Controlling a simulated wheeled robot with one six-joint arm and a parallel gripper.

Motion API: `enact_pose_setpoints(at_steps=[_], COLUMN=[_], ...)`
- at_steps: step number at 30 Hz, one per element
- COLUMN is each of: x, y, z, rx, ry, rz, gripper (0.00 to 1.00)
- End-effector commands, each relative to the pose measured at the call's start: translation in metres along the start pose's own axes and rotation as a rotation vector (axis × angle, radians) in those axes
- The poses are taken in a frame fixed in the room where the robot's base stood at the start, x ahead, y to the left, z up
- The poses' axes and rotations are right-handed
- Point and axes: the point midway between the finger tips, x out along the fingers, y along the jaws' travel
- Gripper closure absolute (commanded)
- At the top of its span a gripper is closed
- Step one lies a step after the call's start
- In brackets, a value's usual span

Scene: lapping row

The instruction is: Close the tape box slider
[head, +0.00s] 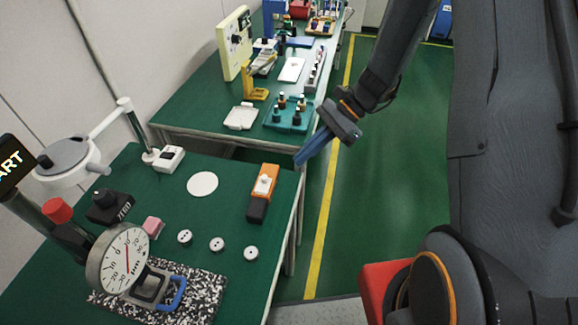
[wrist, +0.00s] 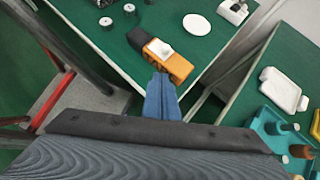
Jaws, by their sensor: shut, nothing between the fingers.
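The orange and black box (head: 257,205), which looks like the tape box, lies near the right edge of the near green table. Its white slider (head: 264,186) sits on the orange part, away from the black end. In the wrist view the box (wrist: 179,67) lies just beyond my fingertips, with the white slider (wrist: 160,48) on top. My gripper (head: 300,160) has its blue fingers shut and empty. It is beyond the table's right edge, up and right of the box in the head view. In the wrist view the gripper (wrist: 161,82) appears near the box's orange end; contact cannot be told.
A white disc (head: 202,184) and several round pucks (head: 217,244) lie left of the box. A dial gauge (head: 118,260) stands at the front left. A second table (head: 190,115) with a teal tray (head: 288,118) stands behind. The aisle floor (head: 335,240) at right is clear.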

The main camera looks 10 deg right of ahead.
Motion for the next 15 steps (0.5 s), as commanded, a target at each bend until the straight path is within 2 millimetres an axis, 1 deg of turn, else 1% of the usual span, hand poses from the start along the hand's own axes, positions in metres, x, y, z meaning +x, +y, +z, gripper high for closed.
enact_pose_setpoints(at_steps=[1, 3, 7, 11, 15], x=[-0.011, -0.024, -0.042, -0.053, -0.057], y=[-0.001, -0.001, -0.001, -0.001, -0.005], z=[-0.002, -0.002, -0.001, -0.001, -0.003], rx=[-0.001, -0.001, -0.002, 0.000, -0.004], ry=[0.002, 0.001, 0.001, 0.001, 0.001], rz=[-0.004, -0.003, -0.001, 0.000, 0.002], gripper=[1.00, 1.00, 1.00, 1.00, 1.00])
